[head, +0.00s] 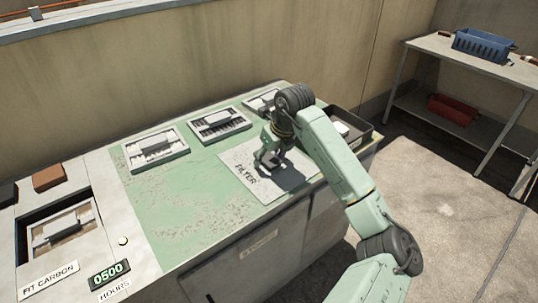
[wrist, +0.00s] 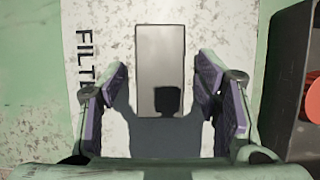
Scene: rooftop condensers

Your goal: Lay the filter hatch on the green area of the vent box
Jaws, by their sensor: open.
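The filter hatch (head: 250,181) is a flat whitish panel lettered FILTER. It lies flat on the worn green top (head: 185,210) of the vent box (head: 255,255), toward the right end. In the wrist view the hatch (wrist: 110,50) carries a grey rectangular handle or block (wrist: 160,55) in its middle. My gripper (head: 268,163) points down over the hatch. In the wrist view my gripper (wrist: 162,72) is open, with one purple-padded finger on each side of the grey block and a gap on both sides. My arm hides the hatch's far right part.
Framed filter units (head: 155,148) (head: 218,124) line the back edge. A dark tray (head: 352,128) sits at the right end. At left are a FIT CARBON bay (head: 30,246), a brown block (head: 48,177) and a 0500 display (head: 109,273). A side table (head: 478,72) holds a blue basket (head: 483,45).

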